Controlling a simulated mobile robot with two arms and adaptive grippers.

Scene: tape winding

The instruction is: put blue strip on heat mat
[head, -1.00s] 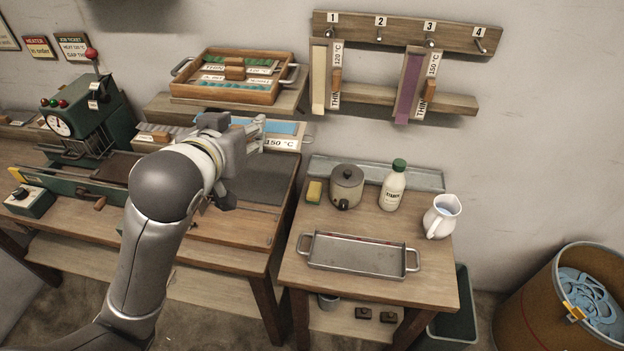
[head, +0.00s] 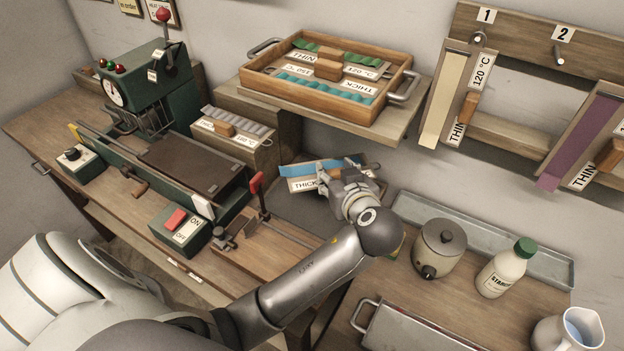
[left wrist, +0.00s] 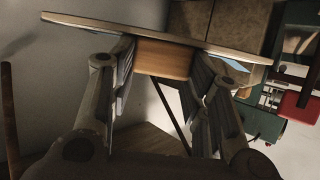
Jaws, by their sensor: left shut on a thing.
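The blue strip (head: 322,167) lies along a pale holder board (head: 302,185) labelled THICK. My left gripper (head: 348,180) is shut on this holder; in the left wrist view a wooden block (left wrist: 163,58) on the board (left wrist: 150,30) sits between the fingers. The holder is over the back of the bench; I cannot tell whether it touches the surface. A dark grey mat (head: 290,207) lies below, partly hidden by the arm. A dark brown plate (head: 193,164) lies on the green machine to the left. I cannot tell which is the heat mat. My right gripper is not in view.
A red-switch box (head: 180,230) and a small red-handled clamp (head: 257,183) stand left of my arm. A wooden tray (head: 325,80) is on the shelf above. A pot (head: 438,248), a bottle (head: 507,268) and a metal tray (head: 410,335) are at right.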

